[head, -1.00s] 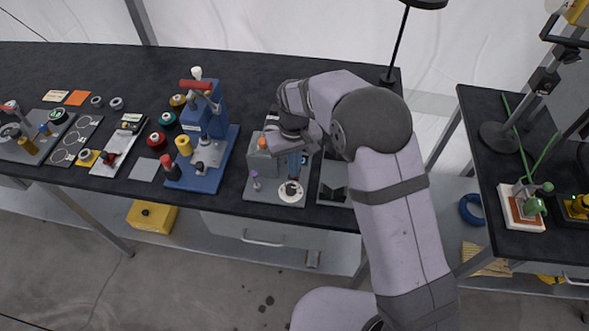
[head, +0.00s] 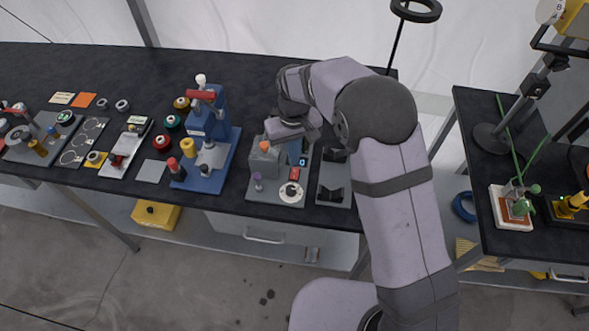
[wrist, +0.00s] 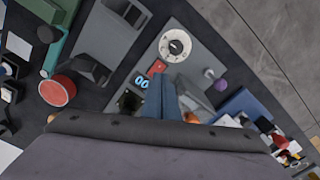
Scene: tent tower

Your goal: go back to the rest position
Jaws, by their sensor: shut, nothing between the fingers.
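My gripper (head: 296,158) is over the grey plate (head: 262,196) near the front of the long dark table, in the head view. In the wrist view my gripper (wrist: 163,80) shows as bluish fingers pressed together, with nothing between them. Below them lie a round white dial (wrist: 175,45), a red button part (wrist: 156,68) and a small blue-lit display (wrist: 141,82). The fingertips appear above the plate; I cannot tell the exact height. My forearm hides part of the table to the right.
A blue press (head: 207,150) stands left of the plate. A dark cradle fixture (head: 331,194) is close on the right. Spools and several small trays lie further left. A ring lamp (head: 416,10) rises at the back. The table's rear area is clear.

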